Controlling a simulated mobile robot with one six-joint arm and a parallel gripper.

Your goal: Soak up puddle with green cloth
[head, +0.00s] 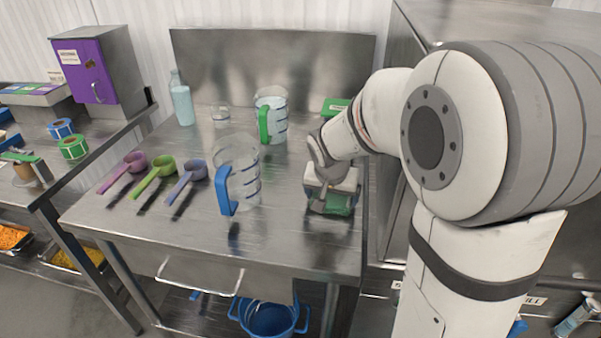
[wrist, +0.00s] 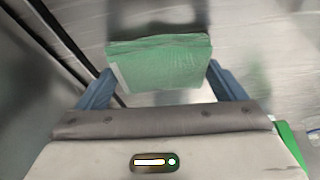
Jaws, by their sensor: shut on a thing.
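The green cloth (head: 338,204) is a folded, rectangular pad. In the wrist view the cloth (wrist: 162,55) sits between the two blue fingers of my gripper (wrist: 160,76), which is shut on its sides. In the head view my gripper (head: 330,191) points down over the right front part of the steel table (head: 290,243), with the cloth at or just above the surface. I cannot tell whether it touches. No puddle can be made out clearly; the shiny steel and my arm hide much of that area.
A clear jug with a blue handle (head: 228,190) stands left of my gripper. Behind are a green-handled jug (head: 264,124), a small glass (head: 220,117), a bottle (head: 181,98) and another green item (head: 335,106). Measuring scoops (head: 158,172) lie left. The table's front is clear.

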